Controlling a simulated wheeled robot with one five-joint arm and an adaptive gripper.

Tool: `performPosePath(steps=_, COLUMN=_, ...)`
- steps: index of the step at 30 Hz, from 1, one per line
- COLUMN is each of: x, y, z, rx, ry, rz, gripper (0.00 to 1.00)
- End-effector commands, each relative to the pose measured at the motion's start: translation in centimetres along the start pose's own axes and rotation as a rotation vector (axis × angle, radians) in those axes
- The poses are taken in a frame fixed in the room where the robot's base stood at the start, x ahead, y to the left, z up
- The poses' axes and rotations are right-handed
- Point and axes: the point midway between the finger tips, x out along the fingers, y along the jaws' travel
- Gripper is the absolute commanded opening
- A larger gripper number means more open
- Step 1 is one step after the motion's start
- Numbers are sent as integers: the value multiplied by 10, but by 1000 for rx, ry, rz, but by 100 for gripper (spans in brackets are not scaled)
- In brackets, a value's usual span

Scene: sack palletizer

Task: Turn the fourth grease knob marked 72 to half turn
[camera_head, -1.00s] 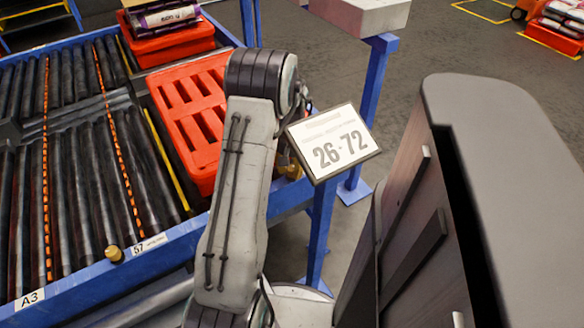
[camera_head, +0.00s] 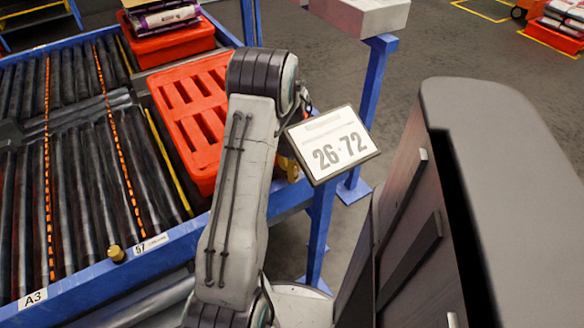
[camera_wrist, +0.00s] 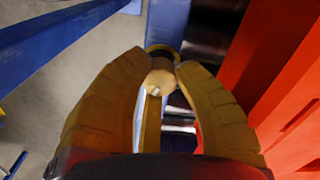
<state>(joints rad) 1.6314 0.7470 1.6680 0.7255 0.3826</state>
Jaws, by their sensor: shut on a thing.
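In the wrist view a round tan knob (camera_wrist: 160,78) with a small white mark sits between the fingertips of my gripper (camera_wrist: 160,72). My gripper's two yellow-brown fingers are shut on it from both sides. A dark ring shows just behind the knob, next to a blue rail (camera_wrist: 166,22). In the head view my arm hides the knob, and only a yellowish bit of my gripper (camera_head: 290,168) shows beside the sign. The sign (camera_head: 334,145) reads 26-72. Another brass-coloured knob (camera_head: 116,253) sits on the blue conveyor frame near a label reading 57.
A red slatted pallet (camera_head: 188,95) lies beside the roller conveyor (camera_head: 80,170). A red crate with a sack (camera_head: 165,18) stands behind it. A blue post (camera_head: 318,240) stands near my arm. A dark cabinet (camera_head: 500,180) fills the right.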

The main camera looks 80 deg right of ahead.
Motion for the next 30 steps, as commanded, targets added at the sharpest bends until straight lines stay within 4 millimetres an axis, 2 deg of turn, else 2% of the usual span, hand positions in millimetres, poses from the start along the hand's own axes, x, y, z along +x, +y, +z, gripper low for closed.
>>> performPosePath(steps=18, x=2, y=1, z=1, rx=39, ry=-5, rz=2, gripper=0)
performPosePath(steps=19, x=2, y=1, z=1, rx=39, ry=-5, rz=2, gripper=32)
performPosePath(steps=27, x=1, y=0, z=1, rx=38, ry=-2, rz=1, gripper=55)
performPosePath(steps=30, x=1, y=0, z=0, rx=38, ry=-2, rz=1, gripper=55)
